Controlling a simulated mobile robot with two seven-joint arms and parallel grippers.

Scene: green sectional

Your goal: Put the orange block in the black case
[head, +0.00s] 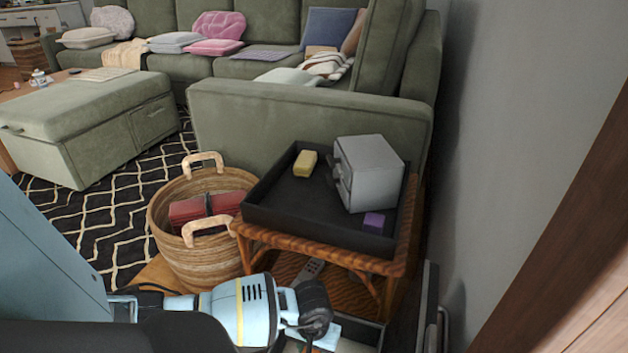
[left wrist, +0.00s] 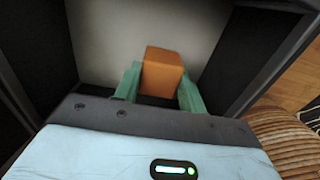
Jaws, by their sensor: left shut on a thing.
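The orange block (left wrist: 162,72) is between the green fingers of my left gripper (left wrist: 160,88), which is shut on it. In the left wrist view the block is in front of a pale surface, between the dark walls of the black case (left wrist: 245,50). Whether the block touches the bottom cannot be told. In the head view my left gripper (head: 312,335) is low at the bottom, by the dark-rimmed case (head: 379,338), beside the wicker table; its fingers are mostly hidden. My right gripper is not in view.
A wicker table (head: 405,250) bears a black tray (head: 300,222) with a yellow block (head: 305,163), a grey drawer box (head: 372,172) and a purple block (head: 374,219). A woven basket (head: 170,235) stands left of it. A remote (head: 308,271) lies under the table. A wall is right.

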